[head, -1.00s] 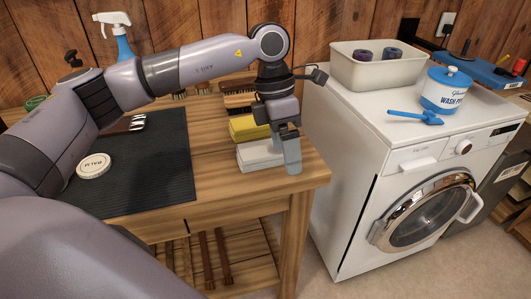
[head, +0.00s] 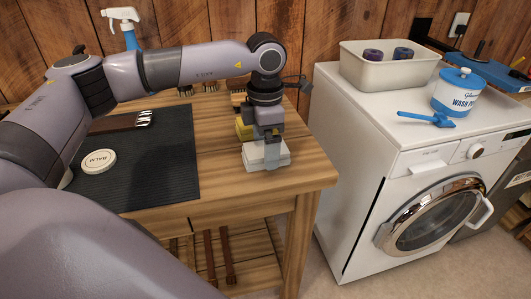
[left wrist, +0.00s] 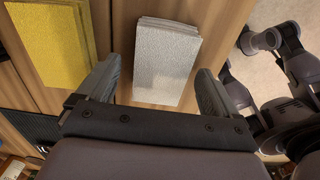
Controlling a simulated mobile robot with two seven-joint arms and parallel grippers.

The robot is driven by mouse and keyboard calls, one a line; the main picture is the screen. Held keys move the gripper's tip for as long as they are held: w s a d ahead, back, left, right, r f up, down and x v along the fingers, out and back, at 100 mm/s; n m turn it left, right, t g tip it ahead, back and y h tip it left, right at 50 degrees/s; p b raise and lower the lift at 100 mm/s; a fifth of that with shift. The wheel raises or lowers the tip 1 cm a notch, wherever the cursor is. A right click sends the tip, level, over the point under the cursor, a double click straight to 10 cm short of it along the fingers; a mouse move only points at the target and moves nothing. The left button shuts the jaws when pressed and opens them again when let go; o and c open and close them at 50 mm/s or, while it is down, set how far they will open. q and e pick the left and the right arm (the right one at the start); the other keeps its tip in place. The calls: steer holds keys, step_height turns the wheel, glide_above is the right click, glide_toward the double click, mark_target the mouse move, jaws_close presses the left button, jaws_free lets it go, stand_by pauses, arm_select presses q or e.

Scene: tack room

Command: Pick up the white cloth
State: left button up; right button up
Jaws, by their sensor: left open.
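The white cloth (head: 266,155) is a folded stack lying on the wooden table near its right front edge. In the left wrist view the white cloth (left wrist: 165,60) lies between and ahead of the two fingers. My left gripper (head: 270,150) is above the cloth, pointing down. In the left wrist view my left gripper (left wrist: 155,85) is open, with a finger on either side of the cloth's near end. I cannot tell whether the fingers touch it.
A yellow cloth (left wrist: 50,45) lies just beside the white one. A black mat (head: 150,185) with a round white tin (head: 98,162) covers the table's left part. A washing machine (head: 375,150) stands right of the table, carrying a cream bin (head: 385,72).

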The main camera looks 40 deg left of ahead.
arm_select(q)
steer(key=c, duration=1.1)
steer(key=shift+c, duration=0.2)
steer(key=shift+r, duration=0.15)
